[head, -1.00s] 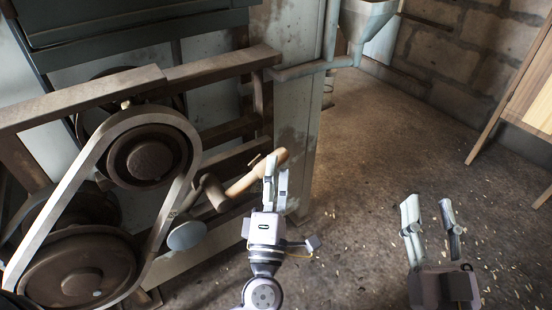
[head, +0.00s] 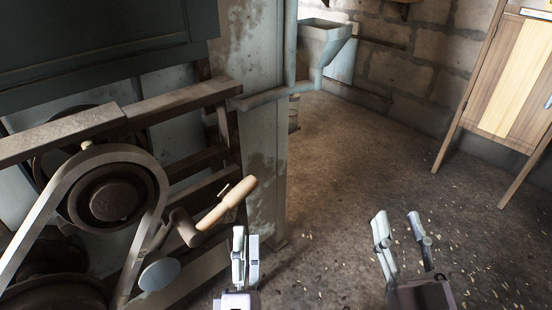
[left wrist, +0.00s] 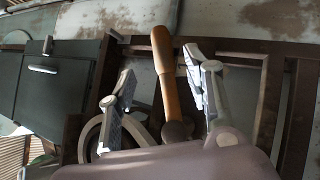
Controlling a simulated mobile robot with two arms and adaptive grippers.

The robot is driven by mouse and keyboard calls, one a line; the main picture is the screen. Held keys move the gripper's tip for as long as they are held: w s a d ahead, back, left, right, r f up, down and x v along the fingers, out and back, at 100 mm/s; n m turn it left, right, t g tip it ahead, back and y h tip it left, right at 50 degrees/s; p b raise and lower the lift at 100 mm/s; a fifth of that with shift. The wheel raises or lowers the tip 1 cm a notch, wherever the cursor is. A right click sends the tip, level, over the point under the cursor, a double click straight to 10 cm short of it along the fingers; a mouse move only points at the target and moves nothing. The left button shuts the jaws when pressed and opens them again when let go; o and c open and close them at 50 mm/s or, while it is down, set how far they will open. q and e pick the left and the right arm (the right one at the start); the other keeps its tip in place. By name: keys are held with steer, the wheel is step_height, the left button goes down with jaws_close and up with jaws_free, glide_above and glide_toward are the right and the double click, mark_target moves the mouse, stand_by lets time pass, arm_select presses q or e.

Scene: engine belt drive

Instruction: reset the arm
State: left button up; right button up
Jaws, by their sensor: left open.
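My left gripper (head: 246,240) is at the bottom middle of the head view, seen nearly edge-on, right of and below the crank's wooden handle (head: 228,203). In the left wrist view its two fingers are spread apart, and the handle (left wrist: 166,80) shows between them in the picture. In the head view there is a gap between the gripper and the handle, so it holds nothing. My right gripper (head: 399,228) is at the lower right of the head view, fingers apart and empty, above the floor.
The belt (head: 150,160) and pulleys with a rusty frame (head: 185,100) stand at the left. A grey hopper (head: 325,40) is at the back. A wooden cabinet (head: 505,90) on legs stands at the right. The floor (head: 350,160) between is clear.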

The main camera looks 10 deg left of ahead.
arm_select(q)
steer(key=shift+d, duration=0.1)
arm_select(e)
steer(key=shift+w+f, duration=0.1)
